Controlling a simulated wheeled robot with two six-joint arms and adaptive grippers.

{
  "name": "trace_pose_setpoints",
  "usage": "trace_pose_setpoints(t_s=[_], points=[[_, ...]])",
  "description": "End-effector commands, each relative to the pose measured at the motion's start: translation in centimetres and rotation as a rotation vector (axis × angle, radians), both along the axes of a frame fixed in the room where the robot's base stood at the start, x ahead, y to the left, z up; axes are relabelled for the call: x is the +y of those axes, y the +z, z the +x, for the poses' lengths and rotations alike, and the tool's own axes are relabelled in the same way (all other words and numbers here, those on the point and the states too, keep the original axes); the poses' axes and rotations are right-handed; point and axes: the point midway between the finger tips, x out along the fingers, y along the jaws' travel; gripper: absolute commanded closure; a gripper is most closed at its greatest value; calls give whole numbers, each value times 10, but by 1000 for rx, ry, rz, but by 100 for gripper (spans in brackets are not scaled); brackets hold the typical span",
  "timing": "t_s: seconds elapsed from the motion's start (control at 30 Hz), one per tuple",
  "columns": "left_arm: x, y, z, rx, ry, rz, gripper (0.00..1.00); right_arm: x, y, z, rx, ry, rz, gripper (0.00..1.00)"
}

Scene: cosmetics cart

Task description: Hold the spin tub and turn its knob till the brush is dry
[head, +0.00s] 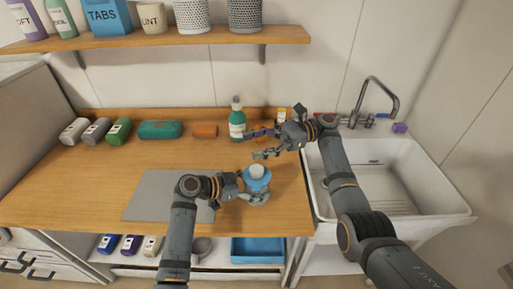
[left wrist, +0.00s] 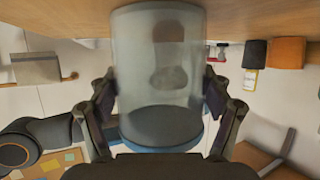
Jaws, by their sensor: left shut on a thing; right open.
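The spin tub (head: 259,187) stands on the wooden worktop near its front right. It is blue with a pale knob (head: 257,171) on top. In the left wrist view it is a see-through cylinder (left wrist: 130,75) with a blue band at one end; a blurred brownish and grey shape, perhaps the brush, shows inside. My left gripper (head: 247,190) is shut on the tub, a finger at each side of it. My right gripper (head: 257,145) is open just above and behind the knob, apart from it. The knob's grip is too small to make out.
The white sink (head: 440,205) and tap (head: 378,95) are at the right. A grey mat (head: 150,194) lies left of the tub. A shelf (head: 150,48) hangs above. The worktop's middle left is clear.

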Motion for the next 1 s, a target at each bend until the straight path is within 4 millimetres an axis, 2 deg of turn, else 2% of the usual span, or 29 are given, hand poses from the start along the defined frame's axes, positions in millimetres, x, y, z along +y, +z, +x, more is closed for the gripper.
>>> trace_pose_setpoints(t_s=[0.07, 0.17, 0.3, 0.4, 0.67, 0.9, 1.0], points=[[0, 1, 0, -2, 1, -1, 65, -3, -6, 5, -68, -41, 17, 37], [0, 1, 0, -2, 0, -1, 65, -11, -20, 17, -267, -146, 56, 37], [0, 1, 0, -1, 0, -1, 65, -32, -44, 40, -703, -328, 73, 37], [0, 1, 0, -1, 0, -1, 65, -49, -59, 46, -1032, -406, 66, 37], [0, 1, 0, 0, 0, -1, 65, -86, -86, 27, -1867, -418, 16, 37], [0, 1, 0, 0, 0, -1, 65, -109, -97, -3, -2598, -240, -109, 37], [0, 1, 0, 0, 0, -1, 65, -113, -97, -15, -2830, -133, -157, 37]])
